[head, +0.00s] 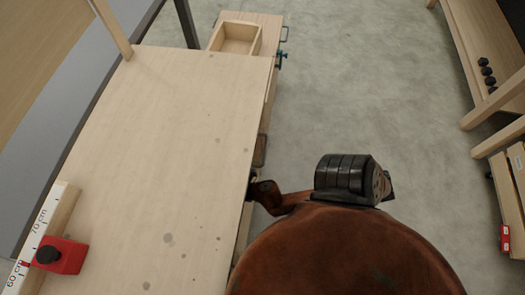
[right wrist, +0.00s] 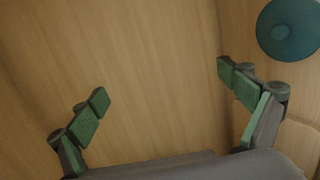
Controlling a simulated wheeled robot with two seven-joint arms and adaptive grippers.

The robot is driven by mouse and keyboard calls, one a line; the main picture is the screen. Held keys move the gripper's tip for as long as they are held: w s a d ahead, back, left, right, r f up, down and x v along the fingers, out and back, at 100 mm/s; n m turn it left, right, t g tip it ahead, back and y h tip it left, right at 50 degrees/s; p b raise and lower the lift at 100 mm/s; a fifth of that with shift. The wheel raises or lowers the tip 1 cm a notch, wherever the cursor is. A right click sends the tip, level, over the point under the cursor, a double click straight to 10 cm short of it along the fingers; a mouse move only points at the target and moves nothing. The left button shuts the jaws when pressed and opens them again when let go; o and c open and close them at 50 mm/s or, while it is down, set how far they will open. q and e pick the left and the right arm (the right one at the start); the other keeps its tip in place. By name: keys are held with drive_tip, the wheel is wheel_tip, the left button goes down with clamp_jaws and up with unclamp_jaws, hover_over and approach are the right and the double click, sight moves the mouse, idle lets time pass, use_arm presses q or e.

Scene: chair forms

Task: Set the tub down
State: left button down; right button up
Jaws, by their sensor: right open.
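No tub can be made out for sure in either view. An open-topped wooden box (head: 235,38) stands at the far end of the bench in the head view; I cannot tell whether it is the tub. My right gripper (right wrist: 162,85) is open in the right wrist view, with its green-padded fingers wide apart and nothing between them. A plain wooden surface fills the view behind the fingers. In the head view my own copper-brown arm hides the lower middle, and the right fingers cannot be made out there. My left gripper is out of view.
The pale bench top (head: 150,150) is mostly clear. A ruler strip (head: 45,220) and a red block with a black knob (head: 60,255) lie at its left. A teal round knob (right wrist: 288,30) is beside the right fingers. Wooden furniture (head: 480,50) stands right, across open floor.

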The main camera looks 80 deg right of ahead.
drive_tip(key=s+d+f+m+g+h, duration=0.1)
drive_tip(key=s+f+m+g, duration=0.3)
drive_tip(key=s+m, duration=0.45)
drive_tip(key=s+d+f+m+g, duration=0.1)
drive_tip(key=s+f+m+g, duration=0.3)
drive_tip(key=s, duration=0.7)
drive_tip(key=s+a+m+g+y, duration=0.3)
drive_tip(key=s+a+m, duration=0.2)
drive_tip(key=s, duration=0.5)
drive_tip(key=a, duration=0.2)
drive_tip(key=shift+s+a+r, duration=0.2)
drive_tip(key=shift+a+r, duration=0.1)
drive_tip(key=shift+r, duration=0.05)
drive_tip(key=shift+c, duration=0.5)
